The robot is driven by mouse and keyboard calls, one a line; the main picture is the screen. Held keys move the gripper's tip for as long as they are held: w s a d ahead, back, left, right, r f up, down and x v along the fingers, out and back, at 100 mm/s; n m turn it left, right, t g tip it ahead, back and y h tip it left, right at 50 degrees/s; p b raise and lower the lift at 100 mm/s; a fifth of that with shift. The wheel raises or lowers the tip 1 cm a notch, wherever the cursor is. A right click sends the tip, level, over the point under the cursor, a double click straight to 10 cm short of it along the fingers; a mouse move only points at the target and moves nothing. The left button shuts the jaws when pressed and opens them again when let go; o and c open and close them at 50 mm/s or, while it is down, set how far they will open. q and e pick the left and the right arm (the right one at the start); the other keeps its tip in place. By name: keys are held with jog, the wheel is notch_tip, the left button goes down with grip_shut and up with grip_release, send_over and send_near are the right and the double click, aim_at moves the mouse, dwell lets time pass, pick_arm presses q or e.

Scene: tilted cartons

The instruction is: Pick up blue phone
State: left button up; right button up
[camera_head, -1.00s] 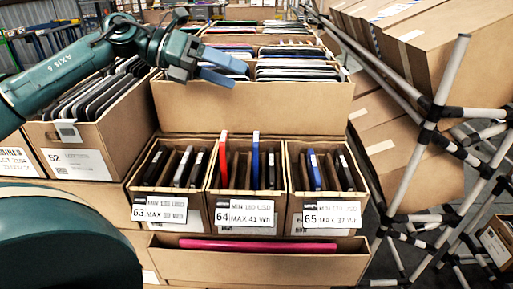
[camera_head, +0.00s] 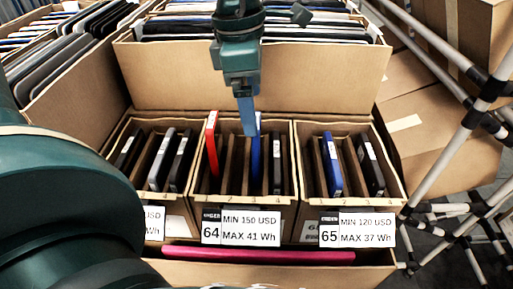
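A blue phone (camera_head: 256,165) stands upright in carton 64 (camera_head: 247,199), between dark dividers, with its top edge raised above them. A second blue phone (camera_head: 332,164) stands in carton 65 (camera_head: 310,207), leaning slightly. My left gripper (camera_head: 247,133) points down over carton 64. Its fingertips are at the upper left edge of the blue phone in the picture and cover part of it. The fingers line up one behind the other, so I cannot tell their gap or whether they touch the phone. My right gripper is not in view.
A red phone (camera_head: 211,143) stands at the left of carton 64. Dark phones fill slots in the neighbouring cartons. A pink item (camera_head: 258,255) lies in the front carton. A tall carton wall (camera_head: 180,85) rises behind. Grey rack tubes (camera_head: 455,145) stand at the right.

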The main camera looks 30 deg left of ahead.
pick_arm(q)
notch_tip(320, 180, down, 8)
jog(key=shift+w+d+f, duration=0.15)
jog(key=shift+w+d, duration=0.2)
jog(key=shift+d, duration=0.1)
jog(key=shift+c, duration=0.3)
jog(key=c, duration=1)
notch_tip(320, 180, up, 18)
jog(key=shift+r+p, duration=0.1)
jog(key=shift+p, duration=0.5)
jog(key=shift+r+p, duration=0.6)
jog(key=shift+r, duration=0.05)
